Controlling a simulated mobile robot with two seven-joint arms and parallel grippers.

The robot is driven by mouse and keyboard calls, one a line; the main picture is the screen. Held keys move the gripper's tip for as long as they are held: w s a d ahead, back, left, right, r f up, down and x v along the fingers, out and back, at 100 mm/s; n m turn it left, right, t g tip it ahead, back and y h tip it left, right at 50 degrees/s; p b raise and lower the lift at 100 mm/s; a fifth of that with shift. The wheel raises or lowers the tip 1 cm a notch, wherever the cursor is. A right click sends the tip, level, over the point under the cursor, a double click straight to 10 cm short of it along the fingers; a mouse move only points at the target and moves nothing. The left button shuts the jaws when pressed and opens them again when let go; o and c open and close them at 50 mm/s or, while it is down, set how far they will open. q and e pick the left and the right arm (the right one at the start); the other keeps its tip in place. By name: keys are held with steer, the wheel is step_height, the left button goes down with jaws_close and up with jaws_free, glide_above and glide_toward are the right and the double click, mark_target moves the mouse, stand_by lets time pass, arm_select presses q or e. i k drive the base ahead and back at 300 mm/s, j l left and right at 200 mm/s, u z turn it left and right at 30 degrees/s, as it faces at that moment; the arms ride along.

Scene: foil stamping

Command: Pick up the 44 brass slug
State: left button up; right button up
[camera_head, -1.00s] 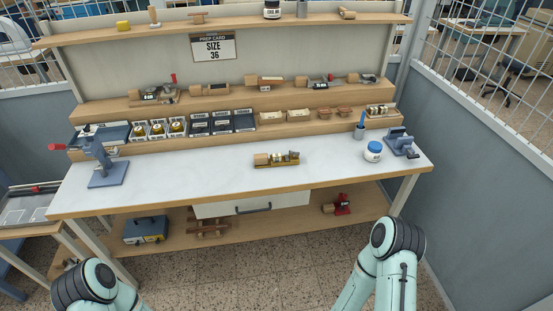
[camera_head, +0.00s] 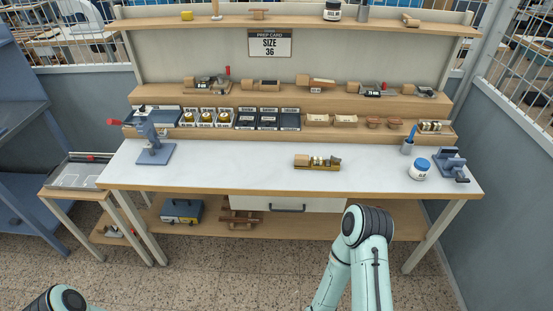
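Three small labelled trays with round brass pieces stand side by side on the low wooden step at the back left of the bench: a left brass piece (camera_head: 187,118), a middle one (camera_head: 206,118) and a right one (camera_head: 224,118). Their labels are too small to read, so I cannot tell which is the 44 slug. A brass-coloured row of pieces on a wooden holder (camera_head: 318,162) lies on the white bench top. Parts of both my arms show at the bottom, away from the bench pieces. Neither gripper is in view.
A card (camera_head: 270,43) reads "PREP CARD SIZE 36". Dark trays (camera_head: 268,121) stand right of the brass trays. A blue press (camera_head: 154,145) stands on the left of the bench top (camera_head: 235,165), a white jar (camera_head: 418,169) and blue clamp (camera_head: 451,164) on the right. Much of the bench top is clear.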

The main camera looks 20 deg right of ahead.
mark_target(317, 161)
steer(key=l+u, duration=0.25)
steer(key=u, duration=0.2)
steer(key=l+u, duration=0.2)
steer(key=u, duration=0.2)
steer(key=k+l+u, duration=0.1)
steer(key=u, duration=0.35)
steer(key=k+l+u, duration=0.35)
steer(key=l, duration=0.15)
steer(key=k+l+u, duration=0.35)
steer(key=i+l, duration=0.05)
